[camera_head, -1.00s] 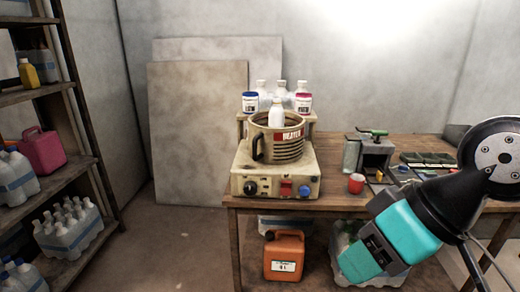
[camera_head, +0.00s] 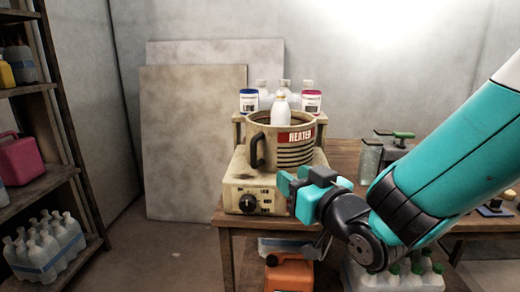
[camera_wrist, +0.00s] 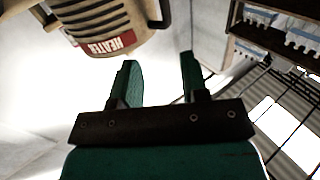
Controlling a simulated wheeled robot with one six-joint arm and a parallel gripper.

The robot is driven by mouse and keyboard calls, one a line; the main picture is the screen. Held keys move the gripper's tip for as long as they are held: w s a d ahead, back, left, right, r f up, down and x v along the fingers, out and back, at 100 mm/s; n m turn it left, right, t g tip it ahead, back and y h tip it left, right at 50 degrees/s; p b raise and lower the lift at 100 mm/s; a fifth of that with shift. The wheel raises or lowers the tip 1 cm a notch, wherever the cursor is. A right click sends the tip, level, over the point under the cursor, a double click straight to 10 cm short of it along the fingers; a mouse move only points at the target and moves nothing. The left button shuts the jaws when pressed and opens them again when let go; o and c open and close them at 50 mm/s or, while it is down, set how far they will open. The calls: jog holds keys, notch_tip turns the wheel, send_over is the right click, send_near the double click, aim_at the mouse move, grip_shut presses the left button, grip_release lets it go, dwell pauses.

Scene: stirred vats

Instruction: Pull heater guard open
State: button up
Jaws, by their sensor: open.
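The heater guard (camera_head: 293,150) is a beige round shell with a red HEATER label, dark slots and a black handle (camera_head: 257,150) on its left side. It sits on the beige heater base (camera_head: 247,180) at the table's left end. A white bottle (camera_head: 280,108) stands inside the guard. My gripper (camera_head: 290,192) is in front of the base, below and apart from the guard, and hides the base's right front. In the wrist view the guard (camera_wrist: 95,25) is upside down beyond the open, empty fingers (camera_wrist: 158,75), with its handle (camera_wrist: 162,12) at top centre.
The wooden table (camera_head: 228,217) carries small jars and a grey device at right. White bottles and jars (camera_head: 312,101) stand on a stand behind the heater. An orange canister (camera_head: 290,273) is below. Shelves (camera_head: 62,130) stand at left; the floor between is clear.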

aim_at(255, 154)
jog(key=p+x, duration=0.2)
jog(key=x, duration=0.5)
jog(key=p+x, duration=0.1)
jog(key=x, duration=0.7)
jog(key=shift+s+a+p, duration=0.2)
jog(key=shift+a+p, duration=0.15)
jog(key=shift+a, duration=0.1)
